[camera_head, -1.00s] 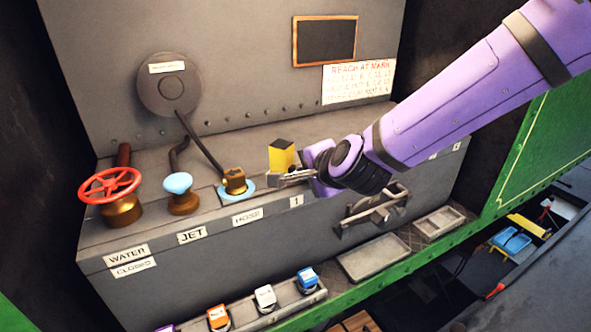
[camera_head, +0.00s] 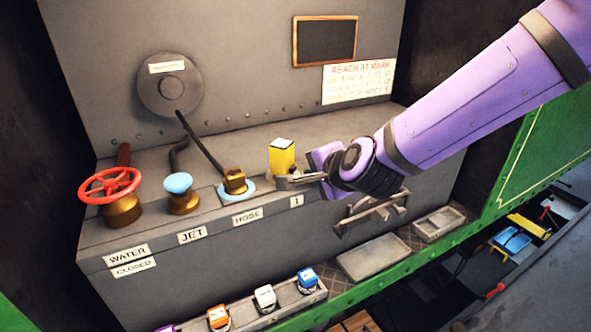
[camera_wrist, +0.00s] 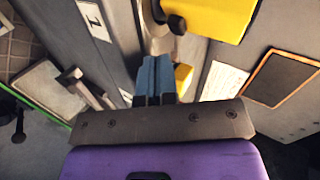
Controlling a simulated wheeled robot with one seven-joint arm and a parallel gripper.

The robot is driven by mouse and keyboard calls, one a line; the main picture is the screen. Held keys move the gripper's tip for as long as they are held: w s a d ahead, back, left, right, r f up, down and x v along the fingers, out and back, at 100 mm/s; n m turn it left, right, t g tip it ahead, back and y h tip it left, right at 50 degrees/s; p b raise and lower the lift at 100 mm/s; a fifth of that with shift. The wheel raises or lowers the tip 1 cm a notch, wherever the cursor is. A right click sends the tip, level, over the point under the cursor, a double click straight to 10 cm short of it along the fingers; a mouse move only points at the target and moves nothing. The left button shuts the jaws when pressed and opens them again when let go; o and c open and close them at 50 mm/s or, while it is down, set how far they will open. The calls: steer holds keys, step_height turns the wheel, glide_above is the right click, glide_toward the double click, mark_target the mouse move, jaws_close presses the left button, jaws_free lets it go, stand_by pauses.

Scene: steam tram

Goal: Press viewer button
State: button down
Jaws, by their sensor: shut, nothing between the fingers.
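The viewer is a yellow box (camera_head: 282,160) on the grey bench, right of the hose fitting. Its top face shows white. In the wrist view a yellow block (camera_wrist: 205,15) fills the upper right, with a grey piece and a small dark round knob (camera_wrist: 177,25) beside it; I cannot tell whether that knob is the button. My gripper (camera_head: 290,182) is shut and empty, its tips at the lower right of the yellow box. In the wrist view the closed fingers (camera_wrist: 154,78) point toward the grey piece. Whether they touch it is hidden.
A red wheel (camera_head: 110,185), a blue-topped knob (camera_head: 178,191) and a lever (camera_head: 208,150) stand left of the viewer. A metal bracket (camera_head: 370,213) sticks out below my gripper. Small trays (camera_head: 374,258) and several coloured blocks (camera_head: 264,297) lie on the lower ledge.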

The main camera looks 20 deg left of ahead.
steer(key=shift+d, duration=0.1)
steer(key=shift+s+d, duration=0.15)
steer(key=shift+d, duration=1.3)
steer(key=shift+s+d, duration=0.15)
steer(key=shift+d, duration=1.3)
